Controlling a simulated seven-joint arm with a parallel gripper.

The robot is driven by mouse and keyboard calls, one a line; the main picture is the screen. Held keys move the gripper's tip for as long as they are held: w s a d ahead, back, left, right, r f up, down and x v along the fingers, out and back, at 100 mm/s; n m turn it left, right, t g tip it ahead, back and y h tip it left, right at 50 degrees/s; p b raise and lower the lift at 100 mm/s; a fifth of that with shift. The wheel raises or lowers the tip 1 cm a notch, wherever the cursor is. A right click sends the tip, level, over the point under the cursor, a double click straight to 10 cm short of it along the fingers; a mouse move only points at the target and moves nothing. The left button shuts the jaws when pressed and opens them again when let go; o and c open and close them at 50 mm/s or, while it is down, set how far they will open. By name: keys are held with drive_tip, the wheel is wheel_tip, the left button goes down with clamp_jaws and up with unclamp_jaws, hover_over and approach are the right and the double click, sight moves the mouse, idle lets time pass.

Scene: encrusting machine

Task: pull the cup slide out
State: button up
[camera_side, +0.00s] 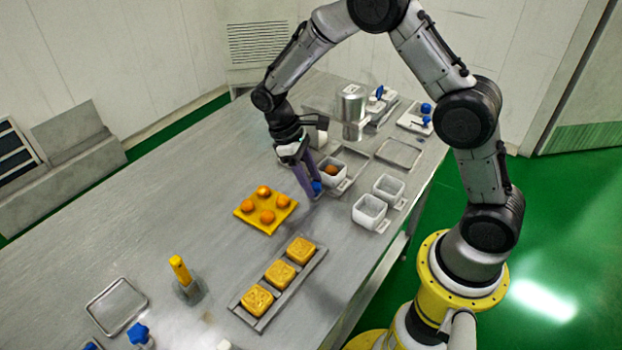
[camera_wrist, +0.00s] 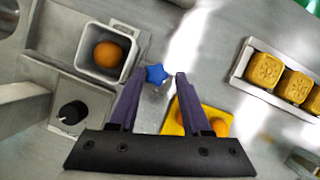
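The cup slide bears a white square cup (camera_side: 323,179) with an orange-brown ball (camera_side: 331,170) in it, beside the machine with its metal hopper (camera_side: 352,105). The cup also shows in the wrist view (camera_wrist: 85,62). The slide's blue star knob (camera_wrist: 156,74) sticks out next to the cup; it is small in the side view (camera_side: 317,187). My gripper (camera_wrist: 161,76) is open, its two purple fingers pointing at the knob. In the wrist view the knob appears between the fingertips, nearer the left one. I cannot tell whether either finger touches it.
A yellow tray (camera_side: 245,214) with several orange balls lies close to my gripper. A metal tray (camera_side: 243,309) with three yellow cakes is nearer the front. Two empty white cups (camera_side: 370,211) (camera_side: 388,188) stand to the right.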

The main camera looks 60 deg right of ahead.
drive_tip(key=v, duration=1.3)
drive_tip(key=shift+w+r, duration=0.2)
drive_tip(key=shift+r, duration=0.2)
drive_tip(key=shift+a, duration=0.1)
drive_tip(key=s+d+r+m+t, duration=0.1)
drive_tip(key=s+r+t, duration=0.4)
drive_tip(key=s+r, duration=0.85)
drive_tip(key=s+f+m+t+y, duration=0.1)
drive_tip(key=s+f+t, duration=0.3)
drive_tip(key=s, duration=0.7)
wheel_tip(320, 180, down, 2)
drive_tip(key=shift+s+f+m+t, duration=0.2)
drive_tip(key=shift+m+t, duration=0.2)
drive_tip(key=shift+m, duration=0.4)
